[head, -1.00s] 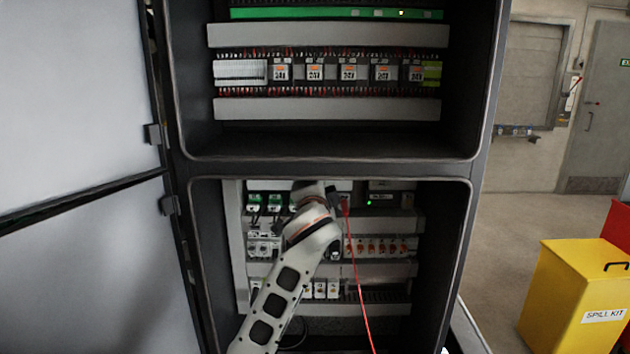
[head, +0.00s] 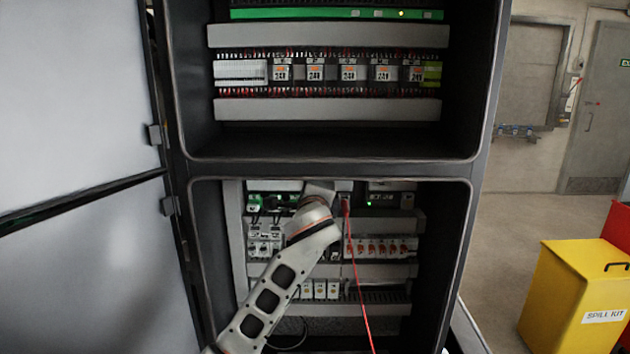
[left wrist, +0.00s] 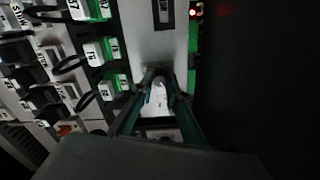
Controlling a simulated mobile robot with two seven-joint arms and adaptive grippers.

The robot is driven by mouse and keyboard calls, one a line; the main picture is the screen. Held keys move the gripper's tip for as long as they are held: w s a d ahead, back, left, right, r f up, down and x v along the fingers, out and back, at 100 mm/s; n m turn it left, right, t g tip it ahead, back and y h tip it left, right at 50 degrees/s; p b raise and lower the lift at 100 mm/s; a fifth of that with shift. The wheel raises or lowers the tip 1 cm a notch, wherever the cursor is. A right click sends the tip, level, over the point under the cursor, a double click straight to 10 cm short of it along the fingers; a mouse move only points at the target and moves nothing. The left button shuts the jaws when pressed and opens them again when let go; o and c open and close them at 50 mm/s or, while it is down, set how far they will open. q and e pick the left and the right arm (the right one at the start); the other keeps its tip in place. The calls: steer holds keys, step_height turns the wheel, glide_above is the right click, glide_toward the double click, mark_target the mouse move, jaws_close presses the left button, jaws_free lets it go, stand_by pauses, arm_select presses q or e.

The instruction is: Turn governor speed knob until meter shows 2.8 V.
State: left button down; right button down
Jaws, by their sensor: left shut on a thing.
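No meter reading can be made out. My right gripper is not in view.
A red lead (head: 356,270) hangs from the upper row of the lower bay, just right of my arm. Green-and-white terminal modules (left wrist: 100,52) sit close beside the gripper. A cabinet door (head: 75,110) stands open at left; a yellow spill kit bin (head: 572,300) stands right.

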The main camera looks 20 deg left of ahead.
arm_select(q)
steer(key=shift+r, duration=0.25)
steer(key=c, duration=2)
jaws_free()
steer(key=shift+o, duration=0.2)
steer(key=shift+w+f, duration=0.1)
steer(key=shift+f, duration=0.05)
steer(key=v, duration=1.2)
